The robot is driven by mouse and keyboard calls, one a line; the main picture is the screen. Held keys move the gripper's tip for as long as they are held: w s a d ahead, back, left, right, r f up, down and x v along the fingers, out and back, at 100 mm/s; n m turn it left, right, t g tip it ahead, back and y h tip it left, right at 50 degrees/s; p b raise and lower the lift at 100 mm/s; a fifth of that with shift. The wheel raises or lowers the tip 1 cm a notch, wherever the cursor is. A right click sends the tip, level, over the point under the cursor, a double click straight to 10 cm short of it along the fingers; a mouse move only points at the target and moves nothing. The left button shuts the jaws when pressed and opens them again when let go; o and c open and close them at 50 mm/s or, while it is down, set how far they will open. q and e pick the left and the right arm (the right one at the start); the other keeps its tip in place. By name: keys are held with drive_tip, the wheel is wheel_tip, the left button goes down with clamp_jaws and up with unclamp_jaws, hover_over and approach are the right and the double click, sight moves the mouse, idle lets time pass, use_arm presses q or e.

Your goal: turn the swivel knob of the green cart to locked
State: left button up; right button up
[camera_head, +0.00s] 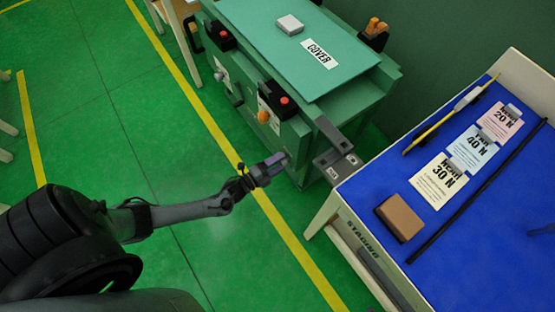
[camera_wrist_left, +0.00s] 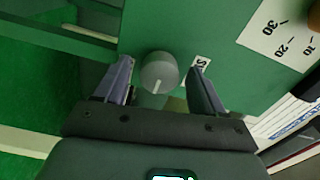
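The green cart (camera_head: 345,98) stands at upper middle in the head view, with a green lid marked COVER on top. A round grey knob (camera_wrist_left: 158,72) on its green panel shows in the left wrist view. The knob's white pointer line points toward the bottom of that picture. My left gripper (camera_head: 277,164) is close to the cart's near end; it also shows in the left wrist view (camera_wrist_left: 160,78). Its fingers are open, one on each side of the knob, with gaps visible. The knob cannot be made out in the head view. My right gripper is not in view.
A blue-topped table (camera_head: 370,190) stands at right, with a brown block (camera_head: 399,218), printed cards (camera_head: 440,180) and a black rod (camera_head: 470,200). Grey metal brackets (camera_head: 338,164) lie between cart and table. Red-button boxes (camera_head: 284,101) line the cart's side.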

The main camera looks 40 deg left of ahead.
use_arm(q)
drive_tip(key=s+a+p, duration=0.2)
drive_tip(key=s+p, duration=0.1)
drive_tip(key=s, duration=0.7)
drive_tip(key=shift+s, duration=0.3)
